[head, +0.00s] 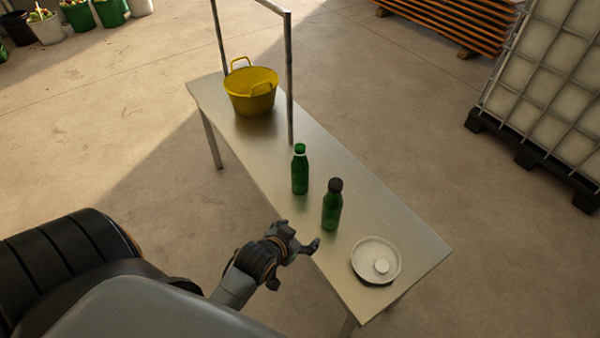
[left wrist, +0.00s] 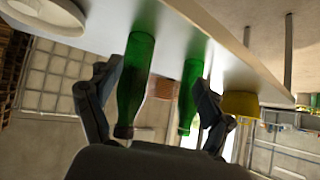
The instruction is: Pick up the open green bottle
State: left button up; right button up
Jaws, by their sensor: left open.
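Two green bottles stand upright on the metal table. The open one (head: 300,175) has a green top with a pale ring at its neck and no dark cap; it stands farther back. The other bottle (head: 332,212) has a black cap and stands nearer the plate. My left gripper (head: 299,238) is open and empty at the table's near long edge, closest to the capped bottle. In the left wrist view, which is upside down, the capped bottle (left wrist: 138,75) and the open bottle (left wrist: 190,95) both appear between the spread fingers (left wrist: 158,77). My right gripper is not in view.
A white plate (head: 362,262) with a small white round piece (head: 381,266) lies at the table's near end. A yellow tub (head: 250,95) stands at the far end beside a metal frame (head: 290,80). A caged tank (head: 545,90) stands on the floor at right.

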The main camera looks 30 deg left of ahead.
aim_at(298, 172)
pick_arm(q)
jog(key=w+a+n+t+y+b, duration=0.1)
jog(key=w+a+t, duration=0.1)
jog(key=w+a, duration=0.1)
jog(key=w+a+n+t+y+b, duration=0.1)
jog(key=w+a+t+y, duration=0.1)
jog(key=w, duration=0.4)
jog(key=w+a+n+t+y+b, duration=0.1)
jog(key=w+a+t+y+b, duration=0.1)
jog(key=w+a, duration=0.3)
jog(key=shift+a+r+n+t, duration=0.35)
jog(key=shift+r+n+t, duration=0.05)
jog(key=shift+t, duration=0.3)
jog(key=b+x, duration=0.2)
jog(key=x, duration=0.2)
jog(key=shift+w+b, duration=0.2)
jog(key=shift+b, duration=0.1)
jog(key=shift+w+a+r, duration=0.15)
jog(key=shift+w, duration=0.3)
jog(key=shift+r, duration=0.1)
jog(key=c, duration=1.4)
jog(key=shift+c, duration=0.4)
